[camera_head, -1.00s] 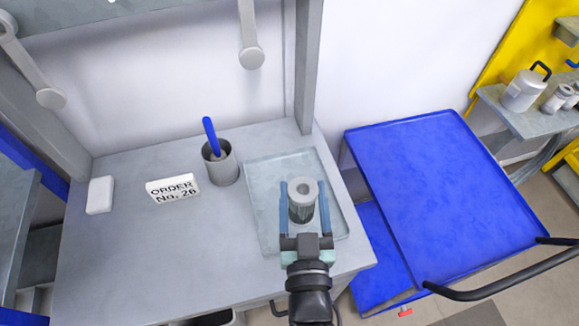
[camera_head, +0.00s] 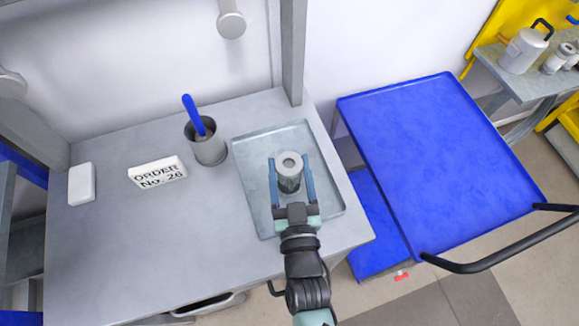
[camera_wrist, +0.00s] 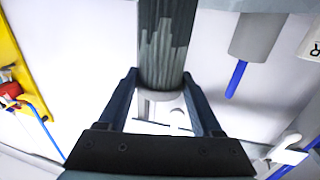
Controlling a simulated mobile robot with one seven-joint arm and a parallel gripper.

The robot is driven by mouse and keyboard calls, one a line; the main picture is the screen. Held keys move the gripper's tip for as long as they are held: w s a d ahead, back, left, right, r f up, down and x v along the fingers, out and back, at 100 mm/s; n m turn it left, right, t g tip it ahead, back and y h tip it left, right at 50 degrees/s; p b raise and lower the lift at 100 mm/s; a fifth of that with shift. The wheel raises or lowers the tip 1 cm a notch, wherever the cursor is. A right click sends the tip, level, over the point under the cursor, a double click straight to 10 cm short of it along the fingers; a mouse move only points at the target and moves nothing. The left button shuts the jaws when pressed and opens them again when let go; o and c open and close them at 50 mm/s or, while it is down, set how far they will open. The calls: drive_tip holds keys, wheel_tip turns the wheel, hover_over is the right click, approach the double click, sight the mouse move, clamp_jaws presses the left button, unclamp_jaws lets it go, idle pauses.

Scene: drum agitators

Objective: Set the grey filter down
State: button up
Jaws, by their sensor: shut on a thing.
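The grey filter (camera_head: 289,174), a short upright cylinder with a pale ring-shaped top and a central hole, is between the two blue fingers of my gripper (camera_head: 289,160). My gripper is shut on it. In the wrist view the filter (camera_wrist: 167,45) shows as a dark, streaked cylinder between the fingertips. The filter is over the middle of a shallow grey metal tray (camera_head: 252,196) on the grey worktable. I cannot tell whether its base touches the tray floor.
A grey cup (camera_head: 210,150) with a blue-handled tool stands left of the tray. A white "ORDER No. 26" sign (camera_head: 158,173) and a small white block (camera_head: 82,184) are further left. A blue cart (camera_head: 440,165) with an empty top stands to the right.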

drive_tip(key=shift+f, duration=0.2)
drive_tip(key=shift+f, duration=0.15)
drive_tip(key=o, duration=1.4)
